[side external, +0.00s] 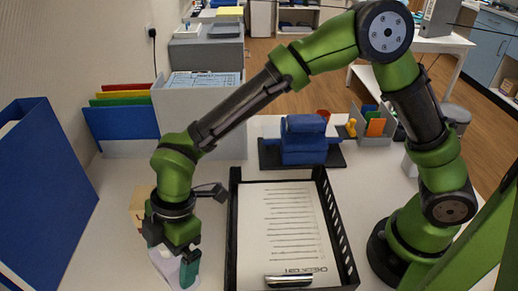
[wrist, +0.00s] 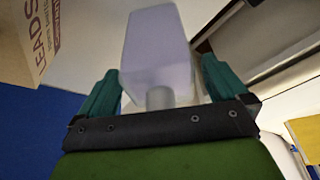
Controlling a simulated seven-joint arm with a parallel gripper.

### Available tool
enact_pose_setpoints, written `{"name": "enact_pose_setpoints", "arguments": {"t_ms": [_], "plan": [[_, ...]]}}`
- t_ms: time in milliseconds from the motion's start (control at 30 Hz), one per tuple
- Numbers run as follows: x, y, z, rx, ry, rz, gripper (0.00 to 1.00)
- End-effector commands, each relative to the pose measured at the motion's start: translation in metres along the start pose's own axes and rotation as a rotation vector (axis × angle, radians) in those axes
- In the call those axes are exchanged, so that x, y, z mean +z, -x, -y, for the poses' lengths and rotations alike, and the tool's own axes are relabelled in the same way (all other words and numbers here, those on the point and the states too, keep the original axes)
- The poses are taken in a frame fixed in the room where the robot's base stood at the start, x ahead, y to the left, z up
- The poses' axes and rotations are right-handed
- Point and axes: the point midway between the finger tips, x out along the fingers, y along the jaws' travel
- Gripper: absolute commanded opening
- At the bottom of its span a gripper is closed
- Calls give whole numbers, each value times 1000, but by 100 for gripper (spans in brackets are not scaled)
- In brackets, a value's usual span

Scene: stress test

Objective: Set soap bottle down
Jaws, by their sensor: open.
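The soap bottle (wrist: 157,45) is a pale lavender-white bottle with a narrower neck, seen between my gripper's fingers in the wrist view. In the side view only a pale part of the bottle (side external: 166,267) shows beneath my gripper (side external: 171,256), low over the white desk at the front left. My gripper (wrist: 159,70) has its green fingers apart, one on each side of the bottle. A gap shows by the left finger; contact at the right finger is unclear. Whether the bottle's base rests on the desk is hidden.
A cardboard box (side external: 139,207) stands close behind my gripper; it also shows in the wrist view (wrist: 28,38). A blue binder (side external: 45,190) stands at left. A black tray (side external: 233,235) with a paper sheet (side external: 290,220) lies to the right. A blue device (side external: 303,140) sits behind it.

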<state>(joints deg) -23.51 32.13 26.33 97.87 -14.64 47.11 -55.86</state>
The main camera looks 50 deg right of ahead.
Motion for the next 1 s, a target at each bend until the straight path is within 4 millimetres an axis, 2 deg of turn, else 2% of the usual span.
{"name": "enact_pose_setpoints", "arguments": {"t_ms": [167, 500, 767, 867, 967, 1000], "plan": [[-1, 23, -2, 6, -1, -3, 100], [-1, 94, -1, 6, -1, -3, 100], [2, 123, -1, 8, -12, 0, 100], [17, 136, -2, 47, -93, 9, 100], [51, 161, -4, 133, -284, 15, 100], [70, 173, -4, 177, -388, 9, 100]]}}
